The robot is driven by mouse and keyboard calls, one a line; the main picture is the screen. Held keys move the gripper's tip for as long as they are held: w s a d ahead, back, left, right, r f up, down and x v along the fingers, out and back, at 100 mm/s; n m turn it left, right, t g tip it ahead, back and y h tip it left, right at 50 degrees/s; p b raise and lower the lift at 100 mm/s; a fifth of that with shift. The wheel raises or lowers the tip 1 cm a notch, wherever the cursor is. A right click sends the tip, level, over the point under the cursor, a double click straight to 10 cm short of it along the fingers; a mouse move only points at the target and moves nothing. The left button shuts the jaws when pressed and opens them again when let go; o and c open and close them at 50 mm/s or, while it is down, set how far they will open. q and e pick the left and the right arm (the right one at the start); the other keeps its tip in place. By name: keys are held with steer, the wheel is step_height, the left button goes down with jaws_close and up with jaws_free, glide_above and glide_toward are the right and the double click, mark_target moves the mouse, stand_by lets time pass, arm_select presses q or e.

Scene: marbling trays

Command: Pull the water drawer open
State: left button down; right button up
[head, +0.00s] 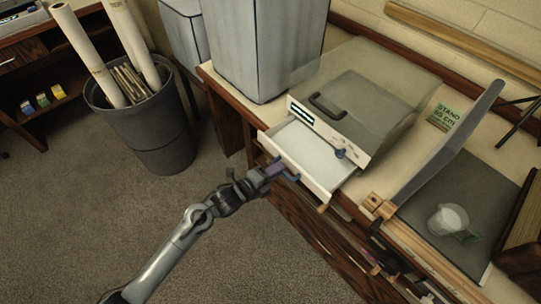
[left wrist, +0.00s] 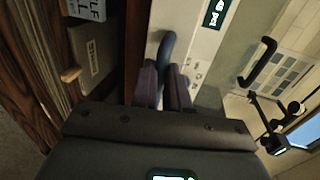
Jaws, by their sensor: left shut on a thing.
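The water drawer (head: 312,154) is a pale, shallow tray standing out from under the grey unit (head: 375,105) on the bench, with its inside showing. A blue bar handle (head: 292,177) is on its front; the handle also shows in the left wrist view (left wrist: 166,47). My left gripper (head: 273,169) comes in from the lower left and is shut on this handle. In the left wrist view its two purple fingers (left wrist: 164,82) stand on either side of the handle, hiding its lower part. My right gripper is not in view.
A large grey box (head: 262,45) stands left of the unit. A bin with paper rolls (head: 155,125) stands on the floor. Carpet in front is clear.

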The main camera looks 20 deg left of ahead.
arm_select(q)
steer(key=shift+a, duration=0.1)
steer(key=c, duration=1.1)
jaws_free()
steer(key=shift+s, duration=0.15)
steer(key=shift+p+v, duration=1)
steer(key=shift+v, duration=4.25)
